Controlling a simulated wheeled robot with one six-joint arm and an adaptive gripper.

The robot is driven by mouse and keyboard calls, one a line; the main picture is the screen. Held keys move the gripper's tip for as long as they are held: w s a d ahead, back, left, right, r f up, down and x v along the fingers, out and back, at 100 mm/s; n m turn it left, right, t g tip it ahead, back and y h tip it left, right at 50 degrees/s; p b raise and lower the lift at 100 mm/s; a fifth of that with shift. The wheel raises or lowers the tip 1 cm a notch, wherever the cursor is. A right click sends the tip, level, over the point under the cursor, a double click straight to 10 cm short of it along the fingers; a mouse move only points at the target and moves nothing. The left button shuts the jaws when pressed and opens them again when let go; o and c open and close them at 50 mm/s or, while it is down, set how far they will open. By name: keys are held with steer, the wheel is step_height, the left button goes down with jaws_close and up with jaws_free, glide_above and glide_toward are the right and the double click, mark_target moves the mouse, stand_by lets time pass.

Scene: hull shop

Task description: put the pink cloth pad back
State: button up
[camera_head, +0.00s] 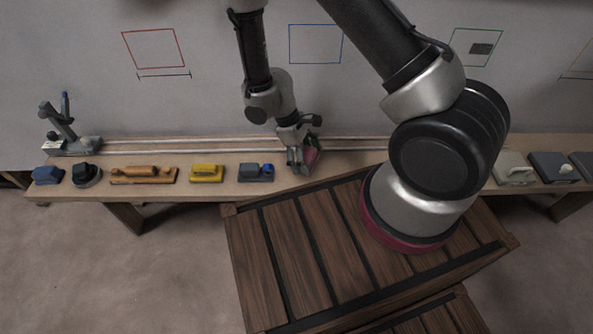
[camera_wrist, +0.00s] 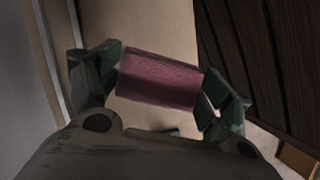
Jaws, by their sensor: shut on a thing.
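The pink cloth pad (camera_wrist: 160,78) is a dusky pink block held between the two fingers of my gripper (camera_wrist: 160,88) in the wrist view. One finger presses on each end of it. In the head view my gripper (camera_head: 303,160) is over the front part of the bench (camera_head: 340,163), to the right of a grey-blue tool, and part of the pink cloth pad (camera_head: 311,158) shows beside the fingers. I cannot tell from these views whether the pad touches the bench top.
On the bench to the left stand a grey-blue tool (camera_head: 256,172), a yellow block (camera_head: 207,173), a wooden plane (camera_head: 143,175) and dark blocks. White (camera_head: 514,170) and dark grey (camera_head: 554,167) tools sit at the right. A rail runs along the back. A slatted wooden platform (camera_head: 290,255) stands in front.

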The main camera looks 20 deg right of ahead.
steer(key=f, duration=0.2)
steer(key=a+f, duration=0.1)
steer(key=f, duration=0.2)
steer(key=o, duration=0.9)
